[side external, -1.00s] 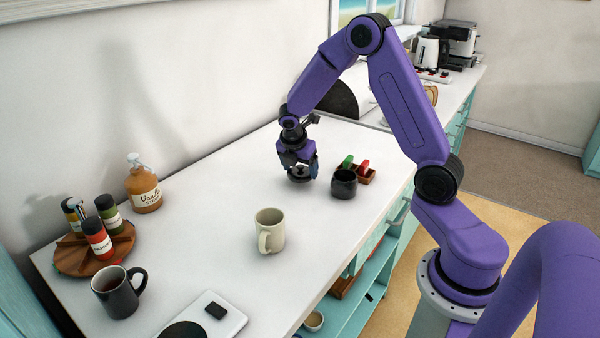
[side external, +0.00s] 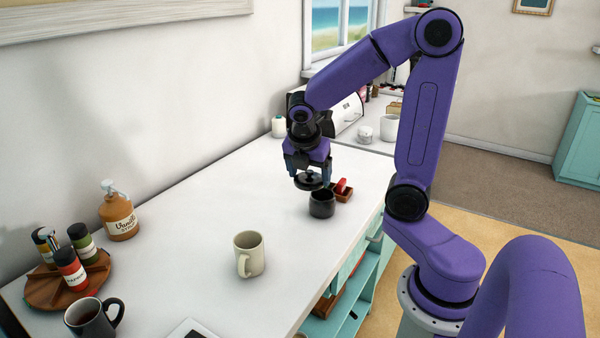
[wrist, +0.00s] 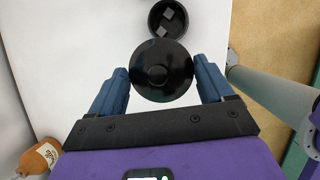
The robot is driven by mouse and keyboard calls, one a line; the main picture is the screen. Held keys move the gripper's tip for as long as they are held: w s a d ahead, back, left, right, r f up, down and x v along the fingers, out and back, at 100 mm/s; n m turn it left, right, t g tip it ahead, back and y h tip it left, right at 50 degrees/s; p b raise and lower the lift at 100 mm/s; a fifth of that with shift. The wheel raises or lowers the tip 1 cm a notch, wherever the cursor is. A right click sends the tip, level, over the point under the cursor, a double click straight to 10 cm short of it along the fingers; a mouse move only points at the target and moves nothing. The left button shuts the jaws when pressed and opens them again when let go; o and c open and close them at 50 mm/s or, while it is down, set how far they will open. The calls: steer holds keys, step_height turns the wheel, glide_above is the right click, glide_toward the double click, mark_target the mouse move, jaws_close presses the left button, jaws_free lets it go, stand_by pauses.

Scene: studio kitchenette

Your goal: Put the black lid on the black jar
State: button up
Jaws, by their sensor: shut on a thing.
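The black lid (side external: 308,182) is a round disc with a small knob. My gripper (side external: 308,176) is shut on it and holds it level above the counter, just behind and left of the jar. In the wrist view the lid (wrist: 162,70) sits between the two blue fingers. The black jar (side external: 322,205) stands upright and open on the white counter. In the wrist view the jar (wrist: 168,18) lies just beyond the lid, with light grey pieces inside; the lid's edge overlaps its near rim in the picture.
A cream mug (side external: 249,254) stands nearer the camera. A syrup bottle (side external: 119,212), a wooden tray (side external: 50,292) of spice jars and a dark mug (side external: 92,318) are at left. The middle counter (side external: 200,230) is clear.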

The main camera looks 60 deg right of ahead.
steer(key=shift+s+r, duration=0.15)
steer(key=shift+s, duration=0.1)
steer(key=shift+d, duration=0.1)
steer(key=d+m+g, duration=0.2)
steer(key=d+m, duration=0.4)
steer(key=d, duration=0.1)
step_height(320, 180, down, 6)
steer(key=shift+w+g, duration=0.3)
steer(key=shift+a+f, duration=0.1)
steer(key=shift+f, duration=0.55)
stand_by(2.0)
steer(key=o, duration=0.9)
steer(key=shift+o, duration=0.2)
